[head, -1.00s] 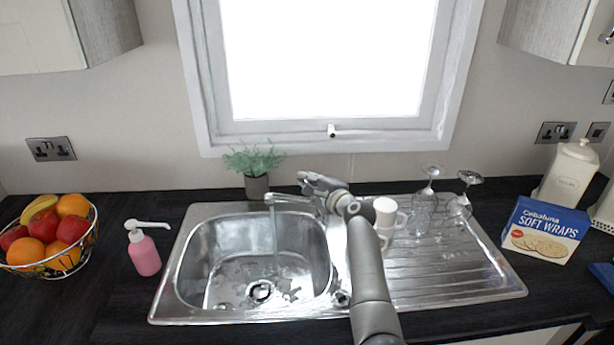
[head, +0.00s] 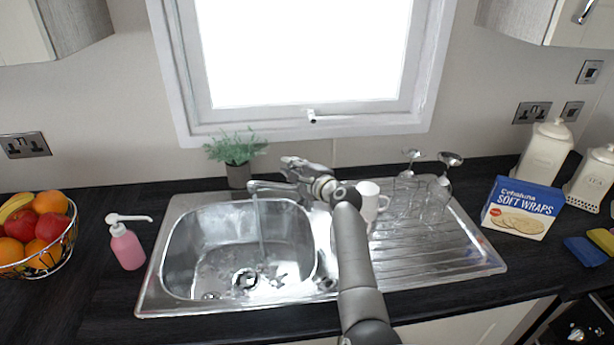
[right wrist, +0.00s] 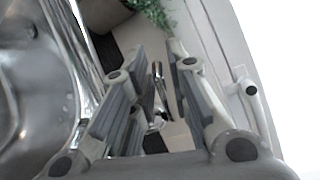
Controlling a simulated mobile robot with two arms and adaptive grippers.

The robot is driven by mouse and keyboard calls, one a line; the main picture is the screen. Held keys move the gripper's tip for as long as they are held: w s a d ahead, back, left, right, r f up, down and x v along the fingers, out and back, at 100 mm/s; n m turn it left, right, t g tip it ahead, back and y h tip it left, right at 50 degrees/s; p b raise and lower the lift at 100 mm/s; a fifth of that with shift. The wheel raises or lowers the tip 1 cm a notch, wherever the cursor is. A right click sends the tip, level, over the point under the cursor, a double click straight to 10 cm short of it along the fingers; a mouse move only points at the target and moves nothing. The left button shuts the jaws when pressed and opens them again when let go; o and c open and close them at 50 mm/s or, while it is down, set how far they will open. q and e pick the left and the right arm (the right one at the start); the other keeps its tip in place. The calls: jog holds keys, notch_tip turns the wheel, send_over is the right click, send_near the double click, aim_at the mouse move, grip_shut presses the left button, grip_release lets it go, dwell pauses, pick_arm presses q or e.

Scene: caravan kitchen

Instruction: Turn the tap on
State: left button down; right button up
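The chrome tap (head: 265,187) stands behind the steel sink basin (head: 180,240), its spout pointing left over the basin. A thin clear stream runs down from the spout tip into the basin. My right gripper (head: 292,167) is at the tap, above and behind its body, and hides part of it. In the right wrist view the gripper (right wrist: 160,75) is open, its two fingers apart. A slim chrome part of the tap (right wrist: 158,78) shows in the gap between them; I cannot tell whether either finger touches it. My left gripper is not in view.
A potted plant (head: 237,155) stands behind the tap. A white mug (head: 369,200) and upturned glasses (head: 437,190) stand on the drainer, close to my right arm. A pink soap bottle (head: 127,247) and fruit basket (head: 62,248) are left; a wraps box (head: 521,208) is right.

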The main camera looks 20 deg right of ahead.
jog(key=v, duration=1.1)
